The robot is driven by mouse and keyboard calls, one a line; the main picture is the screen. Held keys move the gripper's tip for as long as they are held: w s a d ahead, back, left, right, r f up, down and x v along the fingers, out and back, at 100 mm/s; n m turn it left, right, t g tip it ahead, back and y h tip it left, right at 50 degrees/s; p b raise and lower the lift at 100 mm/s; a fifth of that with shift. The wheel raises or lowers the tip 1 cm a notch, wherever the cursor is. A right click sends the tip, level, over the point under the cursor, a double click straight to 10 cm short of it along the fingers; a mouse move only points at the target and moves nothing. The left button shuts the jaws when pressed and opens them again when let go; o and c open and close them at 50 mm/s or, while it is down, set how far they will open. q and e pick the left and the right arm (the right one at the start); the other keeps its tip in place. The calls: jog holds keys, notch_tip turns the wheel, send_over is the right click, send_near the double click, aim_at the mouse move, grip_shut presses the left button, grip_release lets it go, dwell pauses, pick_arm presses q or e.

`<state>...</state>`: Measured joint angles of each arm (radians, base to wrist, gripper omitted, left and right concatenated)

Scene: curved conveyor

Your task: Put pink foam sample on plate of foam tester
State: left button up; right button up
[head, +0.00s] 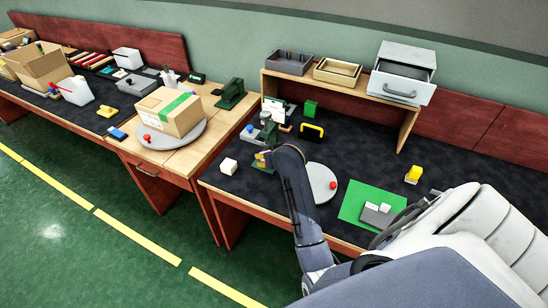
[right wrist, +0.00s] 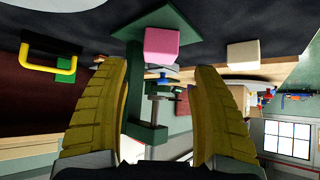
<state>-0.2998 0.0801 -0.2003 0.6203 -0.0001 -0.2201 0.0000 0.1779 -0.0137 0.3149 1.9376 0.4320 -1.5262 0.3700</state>
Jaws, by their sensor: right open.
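The pink foam sample (right wrist: 162,43) is a small cube in the right wrist view, which is seen upside down. It appears to rest on the green base plate of the foam tester (right wrist: 146,133), in front of its column. My right gripper (right wrist: 165,72) is open, with its yellow fingers apart on either side and nothing shut between them. In the head view my right gripper (head: 262,159) is low at the front of the green tester (head: 269,130), and the arm hides most of the sample there. My left gripper is not in view.
A cream cube (head: 229,166) lies left of the gripper. A black-and-yellow handled item (head: 311,131) is behind the arm, and a grey disc (head: 325,175) with a red knob is to the right. A green mat (head: 352,204) lies farther right.

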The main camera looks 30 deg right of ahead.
jog(key=shift+v, duration=2.2)
